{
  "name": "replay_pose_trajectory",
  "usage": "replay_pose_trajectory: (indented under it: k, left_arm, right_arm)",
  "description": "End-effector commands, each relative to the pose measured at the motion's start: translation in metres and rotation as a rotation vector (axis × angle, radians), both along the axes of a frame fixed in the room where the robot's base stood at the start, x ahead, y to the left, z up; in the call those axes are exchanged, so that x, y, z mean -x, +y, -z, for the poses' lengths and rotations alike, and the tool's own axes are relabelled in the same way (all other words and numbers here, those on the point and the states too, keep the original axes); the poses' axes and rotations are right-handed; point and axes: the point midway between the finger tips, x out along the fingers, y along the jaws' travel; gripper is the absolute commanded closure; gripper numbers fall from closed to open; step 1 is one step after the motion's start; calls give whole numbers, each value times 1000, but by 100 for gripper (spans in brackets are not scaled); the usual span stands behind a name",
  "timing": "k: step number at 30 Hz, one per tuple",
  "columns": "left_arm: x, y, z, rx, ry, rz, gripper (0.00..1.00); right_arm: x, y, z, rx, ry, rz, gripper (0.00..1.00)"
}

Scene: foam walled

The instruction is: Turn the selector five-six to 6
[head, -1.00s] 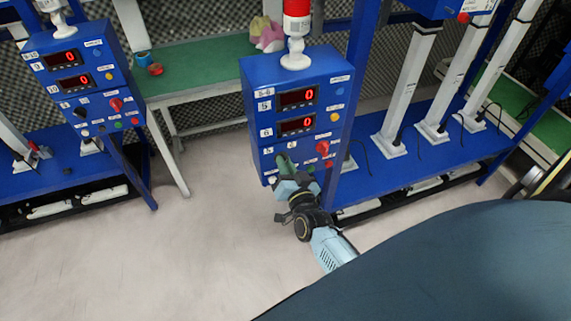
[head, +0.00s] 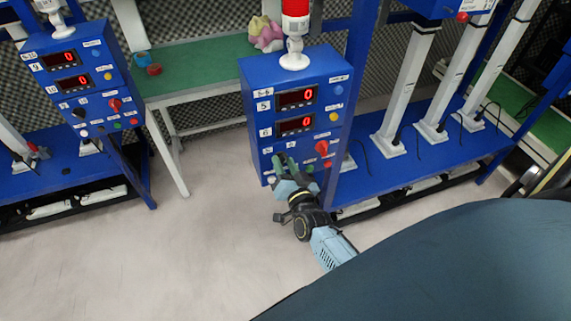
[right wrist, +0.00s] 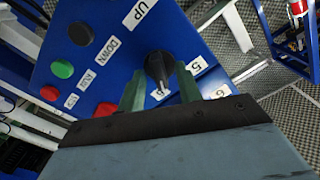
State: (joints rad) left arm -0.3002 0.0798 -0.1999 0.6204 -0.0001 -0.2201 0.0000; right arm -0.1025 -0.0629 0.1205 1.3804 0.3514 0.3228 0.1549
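The five-six box (head: 262,110) is a blue control panel labelled 5-6 with two red displays reading 0. Its selector is a black knob (right wrist: 158,68) in the right wrist view, with small number labels beside it. The knob's narrow end points down in that picture, towards the label near the gripper palm. My right gripper (right wrist: 160,85) is open, with one green finger on each side of the knob and a visible gap to it. In the head view my right gripper (head: 285,162) is at the panel's lower left and hides the knob. My left gripper is not in view.
Near the selector are a red knob (head: 322,147) and, in the right wrist view, black, green and red buttons (right wrist: 62,68). A similar blue panel (head: 75,75) stands at the left. A green-topped table (head: 200,60) is behind. Floor in front is clear.

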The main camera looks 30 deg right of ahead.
Motion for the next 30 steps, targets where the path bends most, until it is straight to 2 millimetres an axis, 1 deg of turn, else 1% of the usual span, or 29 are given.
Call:
replay_pose_trajectory:
  k: [4, 7, 11, 15, 21, 25, 30]
  left_arm:
    - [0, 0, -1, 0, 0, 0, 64]
    - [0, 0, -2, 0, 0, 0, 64]
    - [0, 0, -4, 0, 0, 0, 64]
    - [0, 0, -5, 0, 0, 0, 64]
    - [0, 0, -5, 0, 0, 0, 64]
    - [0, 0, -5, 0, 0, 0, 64]
    - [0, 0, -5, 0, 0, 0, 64]
  right_arm:
    - [6, 2, 0, 0, 1, -1, 65]
    - [20, 5, 0, -1, 2, 0, 65]
    - [47, 12, 1, -1, 4, -1, 65]
    - [79, 19, 1, -1, 4, 0, 65]
    - [114, 28, 1, -1, 2, 0, 65]
    - [126, 30, 0, 0, 1, 0, 65]
    - [131, 31, 0, 0, 0, 0, 65]
